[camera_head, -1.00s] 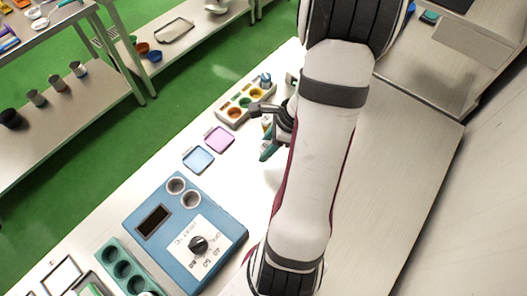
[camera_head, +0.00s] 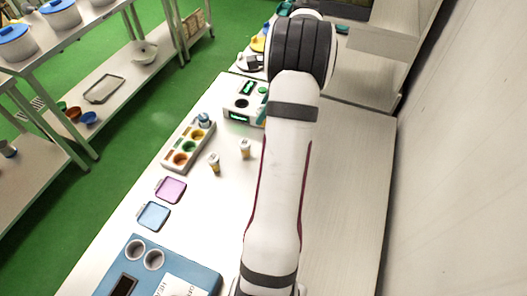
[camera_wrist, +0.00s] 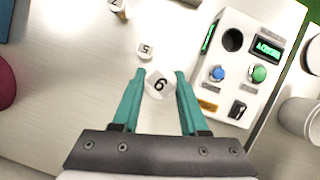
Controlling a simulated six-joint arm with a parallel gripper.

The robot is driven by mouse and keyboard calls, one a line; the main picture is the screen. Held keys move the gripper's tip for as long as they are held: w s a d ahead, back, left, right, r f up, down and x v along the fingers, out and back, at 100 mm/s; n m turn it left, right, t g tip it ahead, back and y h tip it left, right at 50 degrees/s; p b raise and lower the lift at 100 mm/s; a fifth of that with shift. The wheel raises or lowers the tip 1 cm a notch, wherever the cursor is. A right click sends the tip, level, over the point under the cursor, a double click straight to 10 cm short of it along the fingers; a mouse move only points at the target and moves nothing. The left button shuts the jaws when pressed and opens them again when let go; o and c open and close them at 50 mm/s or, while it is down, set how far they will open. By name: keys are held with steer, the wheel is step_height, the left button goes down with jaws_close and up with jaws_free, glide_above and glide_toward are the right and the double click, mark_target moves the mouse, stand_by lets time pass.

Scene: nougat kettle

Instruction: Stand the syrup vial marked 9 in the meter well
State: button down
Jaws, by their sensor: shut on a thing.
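My gripper (camera_wrist: 158,74) has teal fingers shut on a syrup vial (camera_wrist: 160,84) with a white cap. The cap's digit reads as 6 or 9, depending on which way up it is. The vial's body is hidden below the cap. The meter is a white box (camera_head: 232,114) with green displays; it also shows at the right in the wrist view (camera_wrist: 217,75). Its dark round well (camera_wrist: 232,40) looks empty, up and right of the held vial and apart from it.
A vial capped 5 (camera_wrist: 145,50) stands just beyond my fingers, and another vial (camera_wrist: 118,8) farther off. White cups (camera_wrist: 298,116) stand right of the meter. In the head view, a rack (camera_head: 187,146), pink tray (camera_head: 171,190), blue tray (camera_head: 153,216) and blue device (camera_head: 205,281) line the bench.

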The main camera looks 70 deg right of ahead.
steer(key=w+d+f+m+h, duration=0.2)
steer(key=w+d+m, duration=0.3)
steer(key=w+d, duration=0.7)
steer(key=shift+a+f, duration=0.15)
steer(key=shift+f, duration=2.7)
steer(key=shift+w+f, duration=0.1)
steer(key=shift+f, duration=0.5)
steer(key=c, duration=0.7)
jaws_free()
steer(key=v, duration=1.1)
